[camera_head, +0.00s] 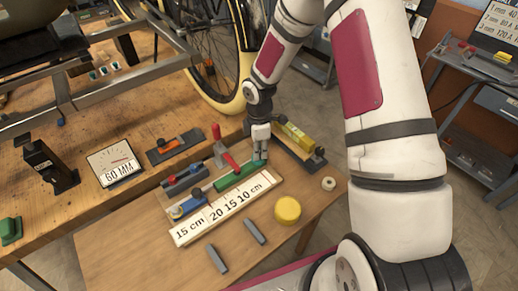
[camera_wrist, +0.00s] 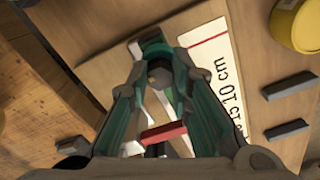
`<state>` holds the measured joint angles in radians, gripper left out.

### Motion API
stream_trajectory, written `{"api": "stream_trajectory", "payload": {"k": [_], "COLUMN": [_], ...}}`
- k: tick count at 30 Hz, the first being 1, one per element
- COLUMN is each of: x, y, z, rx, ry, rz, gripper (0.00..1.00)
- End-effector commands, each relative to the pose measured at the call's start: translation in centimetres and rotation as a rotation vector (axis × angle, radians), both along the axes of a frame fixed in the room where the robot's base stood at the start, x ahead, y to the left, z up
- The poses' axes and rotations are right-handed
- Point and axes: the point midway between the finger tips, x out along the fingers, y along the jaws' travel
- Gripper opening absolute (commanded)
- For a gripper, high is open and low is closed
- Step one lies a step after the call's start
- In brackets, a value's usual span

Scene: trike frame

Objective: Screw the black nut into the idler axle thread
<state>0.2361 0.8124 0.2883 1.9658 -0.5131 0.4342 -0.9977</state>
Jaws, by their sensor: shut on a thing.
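My gripper (camera_head: 259,158) points down at the right end of a green bar (camera_head: 236,178) in a small fixture on the low wooden table. In the wrist view its greenish fingers (camera_wrist: 158,62) close together around a small dark round piece (camera_wrist: 159,76), which looks like the black nut. The fingers hide most of this piece. A red-handled clamp (camera_head: 222,150) stands just left of my gripper, and a red bar (camera_wrist: 164,132) shows between the fingers in the wrist view. I cannot make out the idler axle thread or whether the nut touches it.
A white length scale (camera_head: 190,230) runs along the fixture's front. A yellow block (camera_head: 298,135) sits behind right. The workbench (camera_head: 85,205) is left.

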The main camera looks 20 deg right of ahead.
Motion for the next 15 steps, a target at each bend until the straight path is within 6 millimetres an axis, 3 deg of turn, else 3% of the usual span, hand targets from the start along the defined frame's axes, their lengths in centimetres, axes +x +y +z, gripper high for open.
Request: {"api": "stream_trajectory", "payload": {"k": [9, 15], "x": [-0.05, -0.05], "y": [0.09, 0.09], "z": [0.00, -0.01], "rx": [0.000, 0.001], "ry": [0.000, 0.000], "rz": [-0.146, -0.148], "gripper": [0.04, 0.04]}}
